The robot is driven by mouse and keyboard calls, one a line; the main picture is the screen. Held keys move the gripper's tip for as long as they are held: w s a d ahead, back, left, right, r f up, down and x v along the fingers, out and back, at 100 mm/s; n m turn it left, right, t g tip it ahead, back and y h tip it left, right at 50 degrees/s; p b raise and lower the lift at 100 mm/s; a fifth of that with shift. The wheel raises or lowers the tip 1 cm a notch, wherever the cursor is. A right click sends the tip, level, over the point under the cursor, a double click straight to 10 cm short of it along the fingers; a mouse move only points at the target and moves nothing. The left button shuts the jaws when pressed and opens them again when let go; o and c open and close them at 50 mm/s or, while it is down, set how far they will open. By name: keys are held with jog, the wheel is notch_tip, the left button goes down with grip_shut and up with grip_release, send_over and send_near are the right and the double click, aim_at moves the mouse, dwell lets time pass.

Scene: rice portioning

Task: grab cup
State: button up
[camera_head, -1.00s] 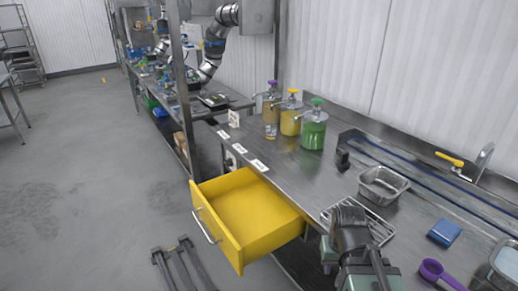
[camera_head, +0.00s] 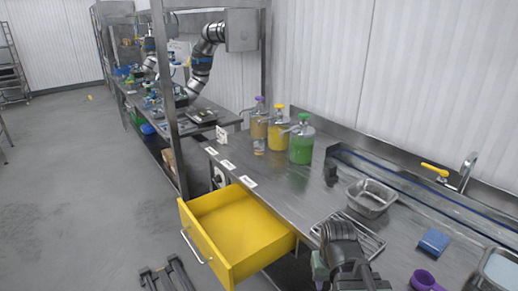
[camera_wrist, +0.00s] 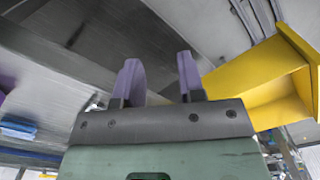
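A purple cup-like scoop (camera_head: 424,281) sits on the steel counter at the bottom right of the head view, partly cut off by the frame. A small clear glass (camera_head: 259,147) stands by the pump bottles. Which one is the task's cup is not shown. My gripper (camera_wrist: 160,75) shows in the wrist view with two purple fingers apart and nothing between them. A bit of purple (camera_wrist: 2,97) shows at that view's left edge. My arm's end is over the counter's front edge, left of the scoop; its fingertips are hard to make out in the head view.
An open yellow drawer (camera_head: 236,228) juts out left of my arm. A wire rack (camera_head: 368,242), a steel pan (camera_head: 370,198), a blue block (camera_head: 434,241) and a steel basin (camera_head: 490,275) are on the counter. Pump bottles (camera_head: 301,147) stand further back.

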jog(key=shift+o, duration=0.2)
jog(key=o, duration=1)
